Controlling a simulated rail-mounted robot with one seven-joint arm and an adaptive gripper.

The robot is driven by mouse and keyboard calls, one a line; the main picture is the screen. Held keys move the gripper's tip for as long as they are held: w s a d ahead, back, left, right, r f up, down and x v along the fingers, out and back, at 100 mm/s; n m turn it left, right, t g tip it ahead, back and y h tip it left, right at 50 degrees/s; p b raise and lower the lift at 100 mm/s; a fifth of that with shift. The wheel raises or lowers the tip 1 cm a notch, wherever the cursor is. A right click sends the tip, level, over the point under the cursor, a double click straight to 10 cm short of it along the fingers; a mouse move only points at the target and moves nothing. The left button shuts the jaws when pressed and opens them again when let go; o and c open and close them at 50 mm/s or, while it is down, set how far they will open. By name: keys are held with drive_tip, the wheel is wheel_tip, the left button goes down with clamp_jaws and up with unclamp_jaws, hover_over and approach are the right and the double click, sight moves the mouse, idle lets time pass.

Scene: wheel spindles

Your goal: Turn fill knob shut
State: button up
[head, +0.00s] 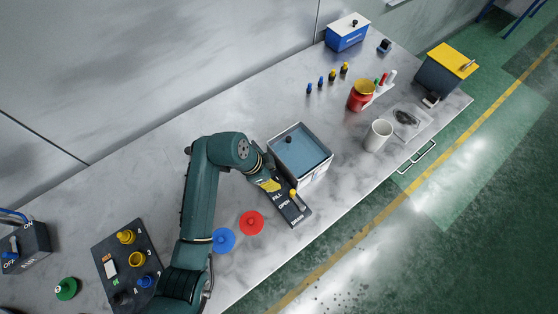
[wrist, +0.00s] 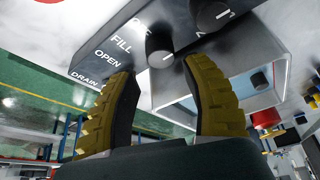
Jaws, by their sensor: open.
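The fill knob (wrist: 160,44) is a dark round knob with a white pointer line, beside the word FILL in the wrist view. It sits on a dark control panel (wrist: 92,62) also lettered OPEN and DRAIN. My gripper (wrist: 158,70) is open, its yellow-padded fingers on either side of the knob in the picture; I cannot tell whether they touch it. In the head view the panel (head: 297,212) lies at the front of a blue-filled basin (head: 300,150), and my gripper (head: 272,184) is over it and hides the fill knob.
A second dark knob (wrist: 212,14) is close to the right finger in the wrist view. A red disc (head: 251,223) and a blue disc (head: 223,240) lie near my arm. A white cup (head: 378,135) and a red pot (head: 360,96) stand right of the basin.

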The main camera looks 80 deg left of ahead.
sight(278, 181)
drive_tip(key=x, duration=0.5)
drive_tip(key=shift+w+f, duration=0.15)
drive_tip(key=shift+f, duration=0.15)
clamp_jaws()
